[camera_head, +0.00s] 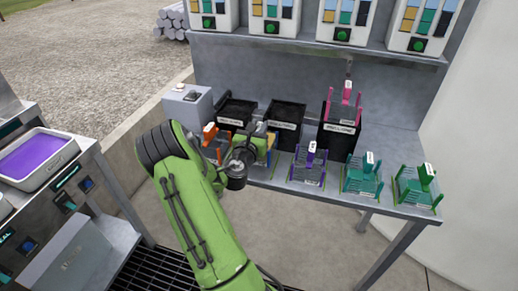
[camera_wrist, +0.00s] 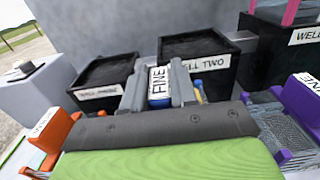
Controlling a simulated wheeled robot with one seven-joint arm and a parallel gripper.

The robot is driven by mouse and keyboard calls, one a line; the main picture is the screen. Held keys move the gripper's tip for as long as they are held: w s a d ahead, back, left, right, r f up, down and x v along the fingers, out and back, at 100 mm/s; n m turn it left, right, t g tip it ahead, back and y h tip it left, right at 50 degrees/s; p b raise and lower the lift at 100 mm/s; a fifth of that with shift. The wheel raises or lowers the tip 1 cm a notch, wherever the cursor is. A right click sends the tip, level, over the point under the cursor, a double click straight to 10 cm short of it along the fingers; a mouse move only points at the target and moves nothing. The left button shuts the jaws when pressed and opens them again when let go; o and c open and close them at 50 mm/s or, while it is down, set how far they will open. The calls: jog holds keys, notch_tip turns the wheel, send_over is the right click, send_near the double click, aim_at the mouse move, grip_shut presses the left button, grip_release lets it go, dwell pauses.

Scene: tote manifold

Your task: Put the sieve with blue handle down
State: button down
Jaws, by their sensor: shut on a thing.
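The sieve with blue handle shows in the wrist view as a blue handle (camera_wrist: 159,102) with a white label reading FINE. My gripper (camera_wrist: 162,84) is shut on that handle, one grey finger on each side. The sieve's mesh is mostly hidden behind my wrist. In the head view my gripper (camera_head: 253,143) is over the front of the grey table (camera_head: 283,186), between the sieve with orange handle (camera_head: 212,140) and the sieve with purple handle (camera_head: 309,165). I cannot tell whether the held sieve touches the table.
Black wells (camera_head: 237,111) and (camera_head: 286,117) stand behind my gripper. A taller black well (camera_head: 340,137) holds a pink-handled sieve (camera_head: 345,98). Two green-handled sieves (camera_head: 362,178) and (camera_head: 417,188) stand at the right. A tray of purple liquid (camera_head: 38,157) is at the far left.

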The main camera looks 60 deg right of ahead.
notch_tip(320, 180, down, 4)
jog(key=shift+b, duration=1.15)
jog(key=shift+r, duration=0.2)
jog(key=shift+f, duration=0.1)
jog(key=c, duration=0.9)
grip_release()
